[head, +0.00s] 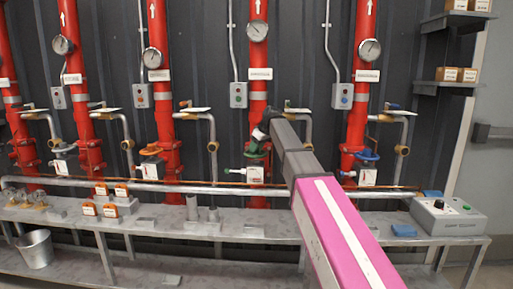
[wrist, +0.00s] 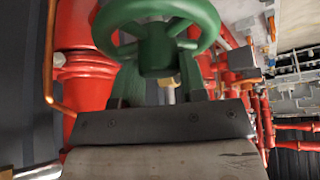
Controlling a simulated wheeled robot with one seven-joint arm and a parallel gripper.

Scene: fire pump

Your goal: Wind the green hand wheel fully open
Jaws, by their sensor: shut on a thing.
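The green hand wheel (head: 252,150) is on the red pipe near the middle of the head view, partly hidden behind my arm. In the wrist view the green hand wheel (wrist: 160,52) fills the top middle, with its rim, spokes and round hub showing. My gripper (head: 262,134) is at the wheel in the head view. In the wrist view my gripper (wrist: 166,78) has its two fingers reaching up to the near side of the wheel, and it is shut on the wheel. The exact finger contact is hidden under the rim. How far the wheel is turned cannot be told.
An orange hand wheel (head: 152,151) and a blue hand wheel (head: 367,156) are on the neighbouring red pipes. A copper pipe (wrist: 50,60) runs close on the left in the wrist view. A grey bench (head: 170,233) carries a control box (head: 448,215).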

